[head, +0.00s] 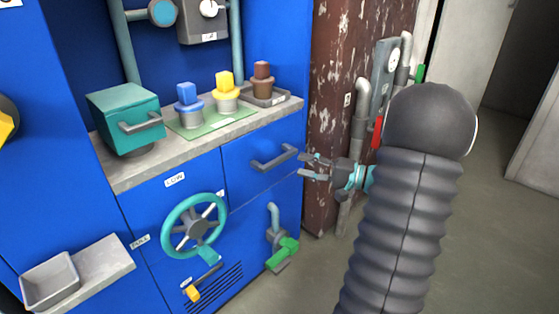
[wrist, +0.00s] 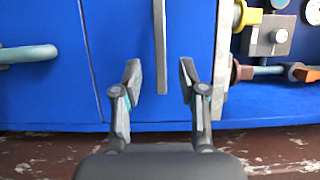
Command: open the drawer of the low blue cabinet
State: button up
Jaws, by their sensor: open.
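The low blue cabinet (head: 145,222) stands at the left of the head view under a grey worktop. Its drawer (head: 240,178) is at the upper right of its front, with a grey bar handle (head: 274,159). The drawer front looks flush with the cabinet. My gripper (head: 308,166) is open and empty just right of the handle, fingers pointing at it. In the wrist view the handle (wrist: 161,45) runs upright between the open fingers of my gripper (wrist: 159,68), with a gap on both sides. I cannot tell whether the handle is within fingertip depth.
On the worktop (head: 135,172) are a teal box (head: 125,115) and blue, yellow and brown knobs. A teal handwheel (head: 193,226) and a green-handled valve (head: 283,250) sit on the front below. A rusty column (head: 330,100) with pipes stands close right. Floor at right is clear.

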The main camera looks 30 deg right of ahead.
aim_at(283, 161)
jog(key=x, duration=0.8)
grip_shut()
